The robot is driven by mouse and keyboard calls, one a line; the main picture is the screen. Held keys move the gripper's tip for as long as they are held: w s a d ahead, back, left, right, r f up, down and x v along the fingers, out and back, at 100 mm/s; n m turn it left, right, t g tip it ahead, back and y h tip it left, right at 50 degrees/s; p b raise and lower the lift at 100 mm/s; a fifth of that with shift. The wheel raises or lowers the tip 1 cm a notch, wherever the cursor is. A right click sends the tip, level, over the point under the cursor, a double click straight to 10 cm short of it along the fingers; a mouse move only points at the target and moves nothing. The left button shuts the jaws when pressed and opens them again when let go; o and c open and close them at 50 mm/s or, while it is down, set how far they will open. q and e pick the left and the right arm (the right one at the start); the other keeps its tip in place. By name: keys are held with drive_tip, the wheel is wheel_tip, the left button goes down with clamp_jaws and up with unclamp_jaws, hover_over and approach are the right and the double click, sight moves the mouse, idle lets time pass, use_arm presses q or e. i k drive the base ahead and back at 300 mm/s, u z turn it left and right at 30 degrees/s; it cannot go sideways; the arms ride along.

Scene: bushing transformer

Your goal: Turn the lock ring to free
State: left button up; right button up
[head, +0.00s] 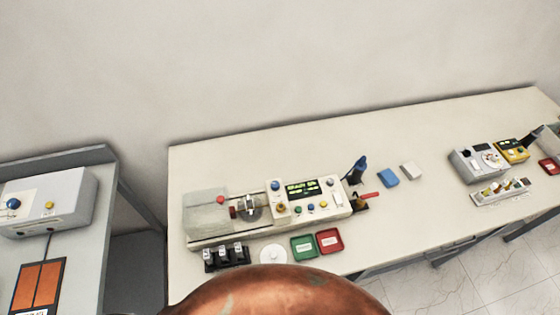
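A grey and white bench machine (305,198) stands on the long table, with a lit display and coloured buttons on its panel. On its left part, a round dark, metallic fitting (249,208) sits beside a red knob (232,212). I cannot tell which part is the lock ring or how it is turned; it is too small here. Neither of my grippers is in view.
Green (303,247) and red (330,241) trays, a white disc (273,256) and a black rack (226,257) lie before the machine. Blue (387,177) and pale (411,171) blocks lie to its right. Mid-right table (440,215) is clear.

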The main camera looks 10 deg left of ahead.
sight(280, 208)
drive_tip(key=k, duration=1)
drive_tip(key=u, duration=1.45)
drive_tip(key=i, duration=0.9)
drive_tip(key=z, duration=1.95)
